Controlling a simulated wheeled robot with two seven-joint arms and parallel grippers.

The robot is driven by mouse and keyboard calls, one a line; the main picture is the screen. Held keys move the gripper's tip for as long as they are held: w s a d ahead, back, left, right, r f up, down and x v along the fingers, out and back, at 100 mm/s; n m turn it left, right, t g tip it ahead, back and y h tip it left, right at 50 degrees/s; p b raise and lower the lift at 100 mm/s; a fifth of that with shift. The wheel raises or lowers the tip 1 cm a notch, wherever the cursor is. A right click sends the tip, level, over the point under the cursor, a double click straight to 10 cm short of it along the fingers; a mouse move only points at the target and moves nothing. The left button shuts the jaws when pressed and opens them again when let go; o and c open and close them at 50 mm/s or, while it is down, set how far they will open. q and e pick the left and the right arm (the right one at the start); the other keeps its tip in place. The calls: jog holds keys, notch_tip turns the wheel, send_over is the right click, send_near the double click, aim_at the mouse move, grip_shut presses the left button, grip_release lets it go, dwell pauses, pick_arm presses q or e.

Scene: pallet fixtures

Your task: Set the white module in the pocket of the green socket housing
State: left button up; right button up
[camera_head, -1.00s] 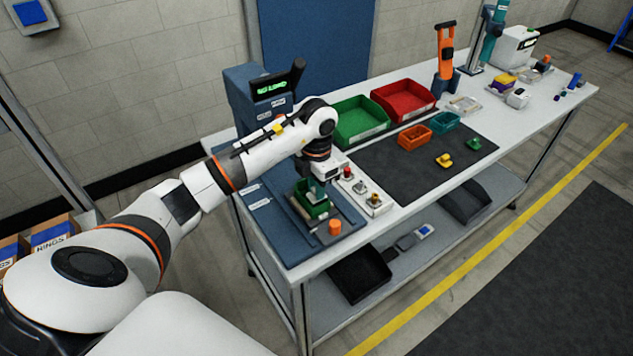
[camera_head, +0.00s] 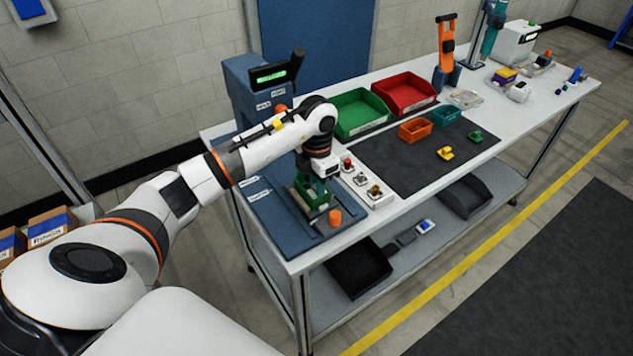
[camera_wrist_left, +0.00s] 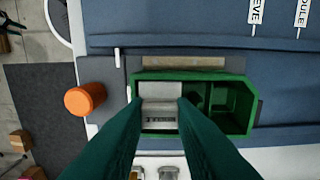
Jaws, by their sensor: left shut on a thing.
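The green socket housing (camera_head: 312,195) sits on the blue fixture at the near left of the bench. In the left wrist view the housing (camera_wrist_left: 228,107) shows open pockets. The white module (camera_wrist_left: 160,108) appears in the housing's left pocket, between my fingers, with dark lettering on it; how deep it sits I cannot tell. My left gripper (camera_head: 316,184) points down over the housing. Its dark green fingers (camera_wrist_left: 158,102) are shut on the module and hide part of it. The module cannot be made out in the head view. My right gripper is in no view.
An orange knob (camera_head: 335,217) stands close in front of the housing, and a button panel (camera_head: 366,189) is to its right. A blue machine (camera_head: 243,92) with a lit display and dark handle stands behind. Green (camera_head: 360,113) and red (camera_head: 404,93) bins are beyond the dark mat (camera_head: 420,160).

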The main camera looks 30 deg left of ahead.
pick_arm(q)
jog(key=shift+s+f, duration=0.2)
jog(key=shift+f, duration=0.25)
dwell(0.5)
jog(key=o, duration=0.6)
jog(key=shift+o, duration=0.2)
jog(key=shift+r, duration=0.2)
jog(key=shift+w+a+r+p, duration=0.15)
jog(key=shift+w+r+p, duration=0.15)
jog(key=shift+r+p, duration=0.35)
jog(key=shift+r, duration=0.65)
jog(key=shift+o, duration=0.3)
